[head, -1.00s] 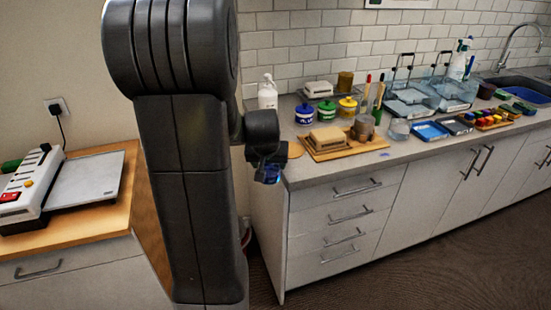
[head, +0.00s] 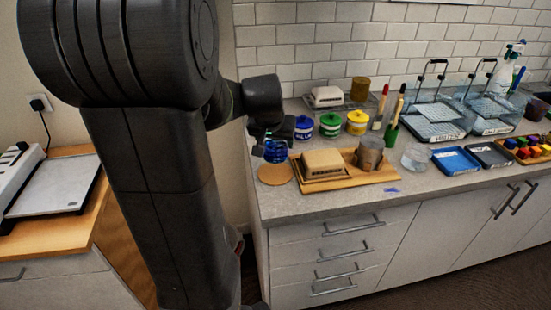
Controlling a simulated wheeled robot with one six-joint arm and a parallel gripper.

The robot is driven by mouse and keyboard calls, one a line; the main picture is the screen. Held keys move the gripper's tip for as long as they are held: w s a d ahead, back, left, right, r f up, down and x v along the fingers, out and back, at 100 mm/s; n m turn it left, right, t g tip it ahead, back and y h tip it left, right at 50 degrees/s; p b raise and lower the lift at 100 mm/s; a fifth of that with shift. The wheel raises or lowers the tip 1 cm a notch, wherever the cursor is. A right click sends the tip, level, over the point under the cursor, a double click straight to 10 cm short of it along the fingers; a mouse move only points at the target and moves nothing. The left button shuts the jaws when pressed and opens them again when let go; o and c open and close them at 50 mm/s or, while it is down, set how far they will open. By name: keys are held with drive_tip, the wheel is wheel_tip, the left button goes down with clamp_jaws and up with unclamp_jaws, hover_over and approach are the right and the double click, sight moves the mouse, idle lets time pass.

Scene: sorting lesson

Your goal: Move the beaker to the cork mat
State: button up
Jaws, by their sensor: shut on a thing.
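My gripper (head: 268,139) is shut on a small blue vessel, the beaker (head: 275,152), which hangs upright below the wrist. The round tan cork mat (head: 275,175) lies at the left end of the grey counter. In the picture the beaker is just above the mat's far part. I cannot tell whether its base touches the mat. My arm hides the counter to the left.
Right of the mat is a wooden board (head: 376,178) with a butter dish (head: 323,163) and a grey cup (head: 370,152). Behind stand blue, green and yellow jars (head: 330,125). A clear glass bowl (head: 416,157) and trays (head: 457,160) are farther right.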

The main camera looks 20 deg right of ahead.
sight(275, 155)
drive_tip(key=shift+f, duration=2.85)
drive_tip(key=shift+f, duration=0.15)
drive_tip(key=o, duration=1.1)
drive_tip(key=shift+b, duration=0.3)
drive_tip(key=shift+o, duration=0.2)
drive_tip(key=shift+s+a+r, duration=0.1)
drive_tip(key=shift+s+r, duration=0.05)
drive_tip(key=shift+r, duration=0.45)
drive_tip(key=v, duration=1.1)
drive_tip(key=shift+s+p, duration=0.1)
drive_tip(key=shift+p, duration=0.25)
drive_tip(key=shift+o, duration=0.2)
